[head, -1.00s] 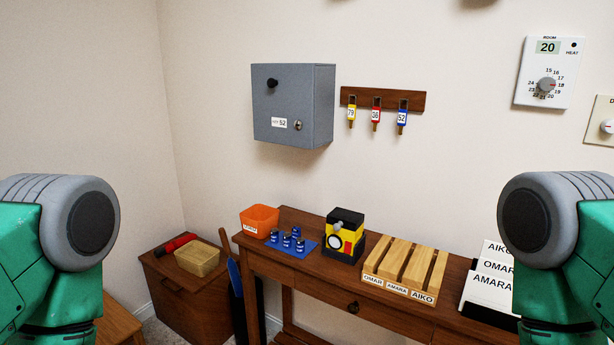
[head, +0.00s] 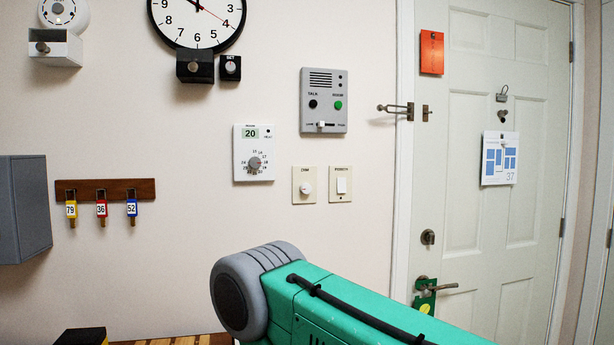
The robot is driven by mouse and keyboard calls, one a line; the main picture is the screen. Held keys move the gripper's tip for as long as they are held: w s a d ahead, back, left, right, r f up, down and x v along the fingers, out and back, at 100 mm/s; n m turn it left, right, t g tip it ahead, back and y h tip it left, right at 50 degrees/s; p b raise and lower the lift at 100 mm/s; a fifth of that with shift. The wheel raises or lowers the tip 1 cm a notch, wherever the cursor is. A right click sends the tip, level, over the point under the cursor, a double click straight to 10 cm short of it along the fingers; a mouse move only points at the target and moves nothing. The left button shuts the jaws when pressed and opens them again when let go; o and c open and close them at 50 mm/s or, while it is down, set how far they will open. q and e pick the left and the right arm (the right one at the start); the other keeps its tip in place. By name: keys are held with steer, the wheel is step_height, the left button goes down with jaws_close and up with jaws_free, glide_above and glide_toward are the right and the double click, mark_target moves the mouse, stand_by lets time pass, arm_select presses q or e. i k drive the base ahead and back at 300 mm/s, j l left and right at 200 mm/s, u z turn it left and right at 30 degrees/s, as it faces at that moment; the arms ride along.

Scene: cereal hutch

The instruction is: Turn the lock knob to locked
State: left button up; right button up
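The lock knob (head: 428,237) is a small round metal thumb-turn on the pale door (head: 466,240), above the door handle (head: 440,287). It is too small for me to tell which way it is turned. Part of one of my arms, green with a grey rounded end, crosses the bottom middle, left of the door and apart from the knob. Neither of my grippers is in view.
A green hanger (head: 424,297) hangs on the handle. A swing-bar latch (head: 396,109) is higher at the door's left edge. An intercom (head: 323,100), thermostat (head: 254,153) and switches (head: 340,184) are on the wall left of the door.

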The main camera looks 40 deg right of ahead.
mark_target(431, 238)
steer(key=z, duration=2.55)
steer(key=i+l+u, duration=0.1)
steer(key=i+l, duration=0.1)
steer(key=i, duration=0.05)
